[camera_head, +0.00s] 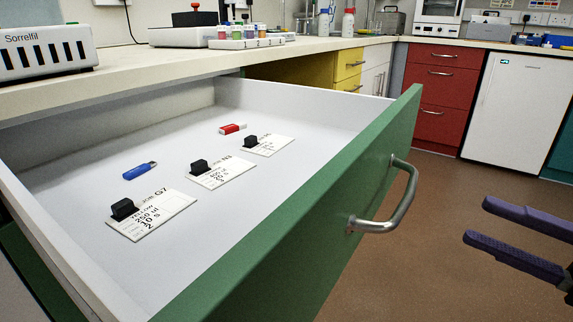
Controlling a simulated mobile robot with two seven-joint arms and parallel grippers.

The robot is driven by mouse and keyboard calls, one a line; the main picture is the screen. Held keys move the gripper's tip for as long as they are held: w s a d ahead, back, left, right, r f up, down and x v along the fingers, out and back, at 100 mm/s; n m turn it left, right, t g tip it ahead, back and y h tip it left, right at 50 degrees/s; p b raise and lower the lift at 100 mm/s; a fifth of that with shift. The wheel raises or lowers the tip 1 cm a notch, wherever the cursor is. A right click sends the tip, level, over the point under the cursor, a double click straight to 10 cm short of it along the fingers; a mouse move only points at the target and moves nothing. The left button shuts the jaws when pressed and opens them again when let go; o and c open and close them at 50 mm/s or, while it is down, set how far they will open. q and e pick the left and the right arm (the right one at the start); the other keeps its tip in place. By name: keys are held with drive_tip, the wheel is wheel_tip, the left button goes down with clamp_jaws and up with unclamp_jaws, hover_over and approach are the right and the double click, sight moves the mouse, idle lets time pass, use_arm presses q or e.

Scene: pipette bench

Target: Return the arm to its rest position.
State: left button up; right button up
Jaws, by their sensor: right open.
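My right gripper (475,222) shows at the right edge in the head view. Its two purple fingers are apart with nothing between them. It hangs over the floor, to the right of an open drawer and clear of its handle (385,205). The arm behind the fingers is mostly out of the picture. My left gripper does not show.
The green-fronted drawer (385,140) is pulled out far. Inside lie several labelled white cards (155,216) with black clips, a blue USB stick (140,171) and a red one (232,129). The bench (200,62) runs behind. Brown floor (440,190) is free at right.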

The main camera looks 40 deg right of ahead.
idle(0.4)
drive_tip(key=w+a+f+m+g+h, duration=0.3)
drive_tip(key=w+f+m+g+h, duration=0.35)
drive_tip(key=m, duration=0.75)
drive_tip(key=s+a+f+m+g, duration=0.2)
drive_tip(key=s+a+m+g, duration=0.45)
drive_tip(key=a, duration=0.65)
wheel_tip(320, 180, up, 73)
drive_tip(key=s+g+p, duration=0.1)
drive_tip(key=s+p, duration=0.1)
drive_tip(key=p, duration=7)
drive_tip(key=shift+a, duration=0.35)
